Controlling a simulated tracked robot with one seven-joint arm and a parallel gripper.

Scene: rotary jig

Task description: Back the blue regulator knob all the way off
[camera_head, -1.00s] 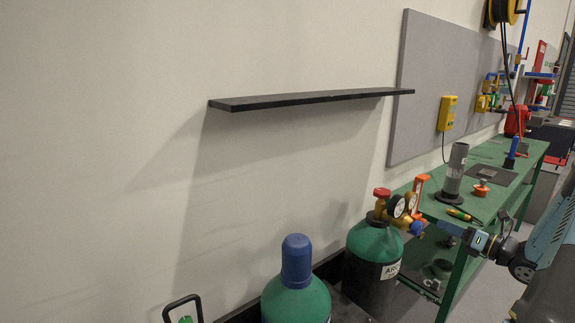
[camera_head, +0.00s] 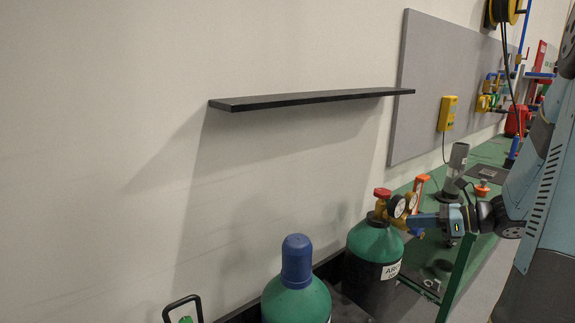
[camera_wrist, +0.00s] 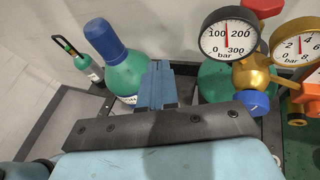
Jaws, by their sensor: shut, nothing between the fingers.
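The blue regulator knob (camera_wrist: 254,102) sits at the bottom of the brass regulator (camera_wrist: 252,76) in the wrist view, to the right of my fingers. In the head view a bit of the knob (camera_head: 417,232) shows just below my gripper (camera_head: 411,220). My gripper is shut and empty. Its blue fingers (camera_wrist: 156,72) lie together in the wrist view, with a clear gap between them and the knob. The regulator carries two gauges: one marked to 300 bar (camera_wrist: 229,34), needle between 100 and 200, and a smaller one (camera_wrist: 297,47).
The regulator is on a green-and-black cylinder (camera_head: 374,257) with a red top knob (camera_head: 382,192). A blue-capped green cylinder (camera_head: 296,296) stands to the left. A green workbench (camera_head: 490,152) is on the right, with an orange item (camera_head: 420,184) close by. A black shelf (camera_head: 310,99) hangs above.

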